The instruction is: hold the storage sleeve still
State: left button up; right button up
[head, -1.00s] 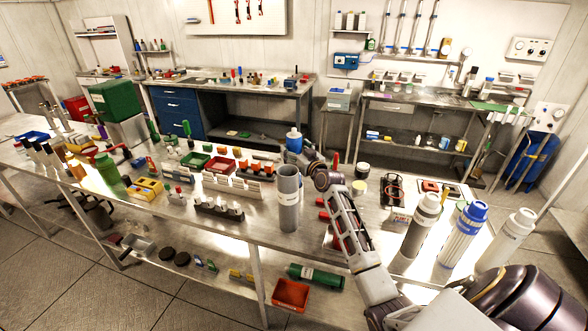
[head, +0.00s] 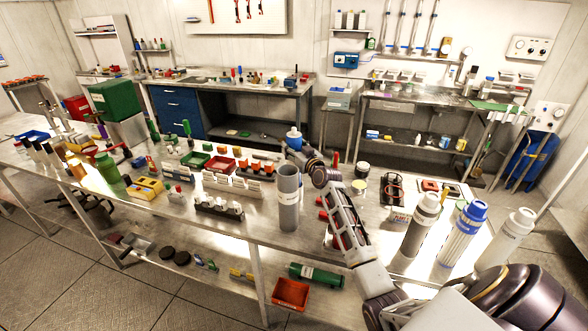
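The storage sleeve looks to be the tall grey open-topped tube (head: 289,200) with a pale label band. It stands upright near the front edge of the steel bench, in the middle of the head view. My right arm comes in from the lower right and bends around the tube's right side. My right gripper (head: 300,158) is just behind the tube's rim, pointing left. Its fingers are mostly hidden, so I cannot tell whether it touches the tube or how far open it is. My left gripper is not in view.
A blue-and-white bottle (head: 293,138) shows behind the gripper. White block racks (head: 232,186) and a dark rack with white pieces (head: 218,209) stand left of the tube. Capped cylinders, one with a blue cap (head: 463,232), stand at right. The bench's front edge is close.

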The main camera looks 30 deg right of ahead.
grip_shut()
jog(key=shift+r, duration=0.1)
notch_tip(320, 180, up, 18)
jog(key=shift+b, duration=0.65)
dwell(0.4)
dwell(0.4)
